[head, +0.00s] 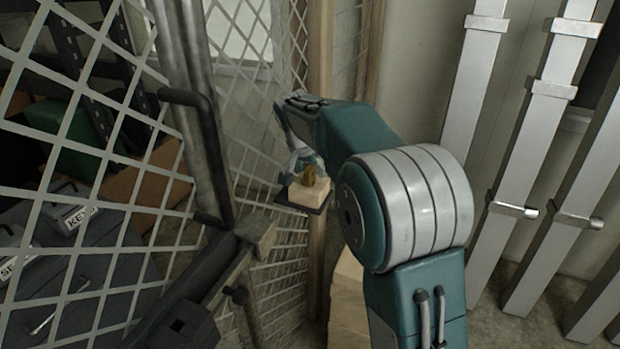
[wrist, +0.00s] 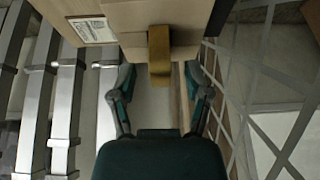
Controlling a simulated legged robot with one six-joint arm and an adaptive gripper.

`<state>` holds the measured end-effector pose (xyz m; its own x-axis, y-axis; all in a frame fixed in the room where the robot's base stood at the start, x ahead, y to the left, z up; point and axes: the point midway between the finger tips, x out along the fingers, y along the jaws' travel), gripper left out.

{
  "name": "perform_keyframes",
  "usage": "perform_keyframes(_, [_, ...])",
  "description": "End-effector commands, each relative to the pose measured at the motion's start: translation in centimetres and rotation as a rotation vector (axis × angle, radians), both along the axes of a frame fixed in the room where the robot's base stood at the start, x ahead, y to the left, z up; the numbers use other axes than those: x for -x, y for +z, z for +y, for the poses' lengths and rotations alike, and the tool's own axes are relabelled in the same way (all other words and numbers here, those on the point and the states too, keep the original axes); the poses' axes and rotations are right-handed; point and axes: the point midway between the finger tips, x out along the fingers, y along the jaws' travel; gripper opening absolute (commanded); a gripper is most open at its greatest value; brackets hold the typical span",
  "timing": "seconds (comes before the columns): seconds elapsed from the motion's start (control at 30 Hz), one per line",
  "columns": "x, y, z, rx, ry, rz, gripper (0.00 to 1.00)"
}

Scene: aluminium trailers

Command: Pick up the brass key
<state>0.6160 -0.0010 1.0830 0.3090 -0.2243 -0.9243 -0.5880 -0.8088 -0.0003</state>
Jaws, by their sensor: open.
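A brass-coloured piece, seemingly the brass key (head: 309,176), stands on a pale wooden block (head: 305,194) in the head view. In the wrist view the brass piece (wrist: 159,56) shows as a flat upright strip in front of pale brown boxes, centred between my fingers. My gripper (head: 300,160) is close to it in the head view, and the fingers partly overlap it there. In the wrist view my gripper (wrist: 160,78) is open, with one finger on each side and a gap to the strip. I cannot tell whether the fingertips touch it.
A dark plate (head: 312,207) lies under the block. A white mesh fence (head: 80,130) and a dark bar with a handle (head: 205,140) stand at the left. Grey metal rails (head: 475,110) lean at the right. Labelled grey cases (head: 65,215) lie behind the mesh.

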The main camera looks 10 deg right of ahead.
Motion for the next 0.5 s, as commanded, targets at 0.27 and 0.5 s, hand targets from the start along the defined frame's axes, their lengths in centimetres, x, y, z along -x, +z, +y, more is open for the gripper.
perform_keyframes(0.27, [-0.01,-0.01,0.06,0.000,0.001,0.000,0.00])
perform_keyframes(0.5, [-0.02,0.00,0.08,0.000,0.001,0.002,0.00])
